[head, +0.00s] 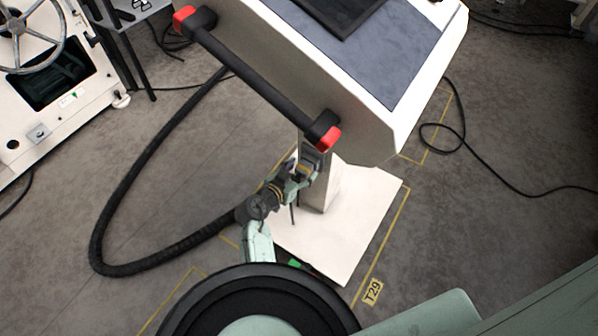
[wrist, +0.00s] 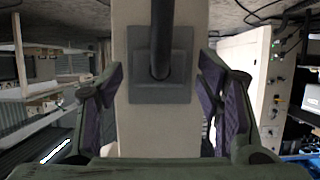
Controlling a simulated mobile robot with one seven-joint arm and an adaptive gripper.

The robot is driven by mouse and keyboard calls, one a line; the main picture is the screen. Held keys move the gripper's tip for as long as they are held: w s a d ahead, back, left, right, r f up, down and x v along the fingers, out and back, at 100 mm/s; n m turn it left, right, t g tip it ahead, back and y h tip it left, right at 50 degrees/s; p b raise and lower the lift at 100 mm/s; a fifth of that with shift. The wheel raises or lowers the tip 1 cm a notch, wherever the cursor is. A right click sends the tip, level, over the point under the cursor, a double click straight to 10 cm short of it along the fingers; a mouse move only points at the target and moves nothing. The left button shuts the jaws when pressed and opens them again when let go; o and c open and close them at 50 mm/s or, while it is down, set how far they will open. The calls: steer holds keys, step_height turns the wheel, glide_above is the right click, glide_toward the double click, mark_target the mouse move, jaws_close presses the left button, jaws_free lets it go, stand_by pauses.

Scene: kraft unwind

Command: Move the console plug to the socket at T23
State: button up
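The console (head: 350,75) is a cream cabinet with a grey top, on a pedestal above a white base plate (head: 350,225). In the wrist view, a thick black cable or rod (wrist: 162,35) comes down to a grey square plate (wrist: 160,92) on the cream pedestal (wrist: 160,130). I cannot tell whether this is the console plug. My gripper (head: 308,165) is at the pedestal, below the console's edge. In the wrist view its fingers (wrist: 165,95) are wide apart on either side of the plate, with nothing held between them. No socket marked T23 is recognisable.
A yellow floor label (head: 372,291) appears to read T29, beside yellow floor lines. A black bar with red ends (head: 260,80) runs along the console. A thick black hose (head: 110,215) loops at left. A thin cable (head: 500,180) lies right. A white machine (head: 60,100) stands upper left.

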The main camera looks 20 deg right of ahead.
jaws_close()
stand_by(1.1)
steer(key=s+a+b, duration=0.1)
steer(key=s+a, duration=0.2)
steer(key=a, duration=0.2)
steer(key=shift+s+b, duration=0.3)
steer(key=shift+b, duration=0.1)
stand_by(0.7)
